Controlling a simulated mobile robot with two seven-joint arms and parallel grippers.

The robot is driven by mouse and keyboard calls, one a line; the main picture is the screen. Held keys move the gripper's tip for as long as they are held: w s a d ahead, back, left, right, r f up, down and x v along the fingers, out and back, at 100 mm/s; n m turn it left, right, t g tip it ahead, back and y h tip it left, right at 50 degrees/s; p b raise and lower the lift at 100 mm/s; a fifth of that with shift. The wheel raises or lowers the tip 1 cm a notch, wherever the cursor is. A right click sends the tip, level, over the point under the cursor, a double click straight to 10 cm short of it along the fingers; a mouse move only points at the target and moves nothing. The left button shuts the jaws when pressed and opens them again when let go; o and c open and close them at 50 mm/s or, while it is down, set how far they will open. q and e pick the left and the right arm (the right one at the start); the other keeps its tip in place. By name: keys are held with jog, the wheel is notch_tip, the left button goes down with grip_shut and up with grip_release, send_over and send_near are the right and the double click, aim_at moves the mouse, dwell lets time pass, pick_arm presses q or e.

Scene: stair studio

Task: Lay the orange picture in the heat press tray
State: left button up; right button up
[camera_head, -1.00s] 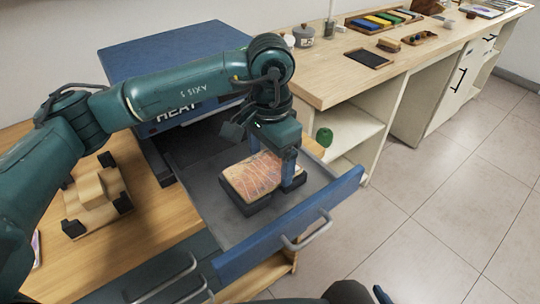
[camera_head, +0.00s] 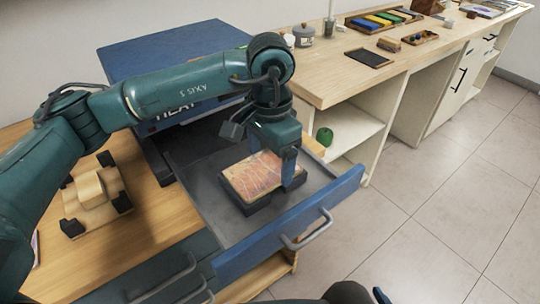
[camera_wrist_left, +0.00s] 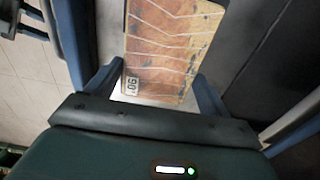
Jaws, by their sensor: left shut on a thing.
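The orange picture (camera_head: 262,174) is a flat panel with pale wavy lines, over a dark pad inside the heat press tray. My left gripper (camera_head: 289,172) points down into the tray, shut on the picture's right edge. In the left wrist view the picture (camera_wrist_left: 168,45), with a small "90"-like label, lies between the two blue fingers (camera_wrist_left: 158,88). The heat press tray (camera_head: 318,226) is pulled out, with a grey floor and blue front. Whether the picture rests fully on the pad is hard to tell. My right gripper does not show.
The blue heat press (camera_head: 165,52) stands behind the tray, partly hidden by my left arm. A wooden fixture with black corners (camera_head: 97,200) sits on the table at left. A pale bench (camera_head: 335,75) with trays runs along the right. A green round object (camera_head: 324,136) is on its shelf.

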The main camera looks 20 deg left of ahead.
pick_arm(q)
jog(key=o, duration=0.9)
jog(key=shift+r+p, duration=1.65)
jog(key=shift+r, duration=2.3)
